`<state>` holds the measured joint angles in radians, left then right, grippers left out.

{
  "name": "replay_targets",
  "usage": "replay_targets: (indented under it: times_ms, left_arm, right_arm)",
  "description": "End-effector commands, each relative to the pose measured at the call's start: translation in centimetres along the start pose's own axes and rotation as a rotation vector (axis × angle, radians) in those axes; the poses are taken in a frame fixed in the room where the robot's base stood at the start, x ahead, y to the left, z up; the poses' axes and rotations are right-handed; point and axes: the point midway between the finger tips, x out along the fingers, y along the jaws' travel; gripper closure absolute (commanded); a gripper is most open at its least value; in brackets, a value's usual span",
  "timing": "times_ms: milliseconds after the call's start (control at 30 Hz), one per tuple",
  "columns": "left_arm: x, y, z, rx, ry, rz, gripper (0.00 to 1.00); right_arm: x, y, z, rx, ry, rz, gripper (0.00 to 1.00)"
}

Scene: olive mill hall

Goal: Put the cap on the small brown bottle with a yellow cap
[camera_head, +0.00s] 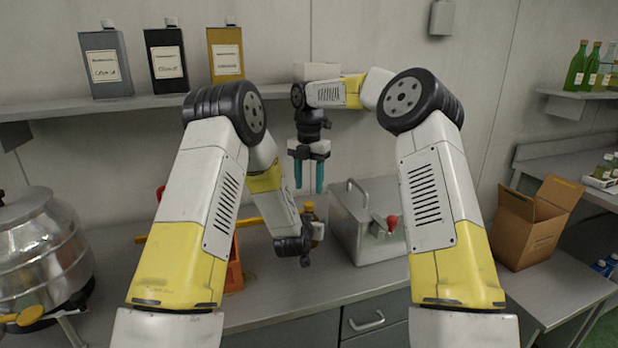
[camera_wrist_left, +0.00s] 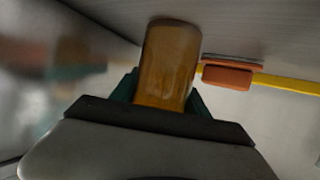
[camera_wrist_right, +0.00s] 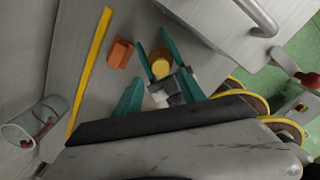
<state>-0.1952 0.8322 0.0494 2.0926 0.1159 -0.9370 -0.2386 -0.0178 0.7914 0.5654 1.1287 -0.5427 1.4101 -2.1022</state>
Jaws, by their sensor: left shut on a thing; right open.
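The small brown bottle (camera_head: 309,213) is held above the bench by my left gripper (camera_wrist_left: 165,90), whose teal fingers are shut on its sides. Its amber-brown body (camera_wrist_left: 168,62) fills the middle of the left wrist view. My right gripper (camera_head: 309,177) is open and empty, fingers pointing down, above the bottle and apart from it. In the right wrist view, a round yellow top (camera_wrist_right: 160,63) shows between the left gripper's fingers. I cannot tell whether this is a seated cap, and no separate cap is clear. My arms hide part of the bench.
A grey metal box (camera_head: 352,228) with a handle and red knob stands right of the bottle. An orange holder (camera_head: 235,272) and yellow bar (camera_wrist_right: 90,70) lie left. A steel vessel (camera_head: 38,255) is far left, a cardboard box (camera_head: 527,225) right.

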Motion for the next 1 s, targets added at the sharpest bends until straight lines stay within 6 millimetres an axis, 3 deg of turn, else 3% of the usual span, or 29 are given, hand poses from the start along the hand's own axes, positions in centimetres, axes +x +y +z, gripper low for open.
replay_targets:
  times_ms: [333,767,1000]
  left_arm:
    - [0.0,0.0,-0.1,0.000,0.003,0.000,1.00]
    - [0.0,0.0,-0.1,0.000,0.003,0.000,1.00]
    - [0.0,0.0,-0.1,0.000,0.003,0.000,1.00]
  right_arm:
    - [5.2,-0.1,0.0,0.000,0.002,-0.002,0.53]
    - [6.2,0.0,0.0,0.000,0.000,0.000,0.53]
    - [6.2,0.0,0.0,0.000,0.000,0.000,0.96]
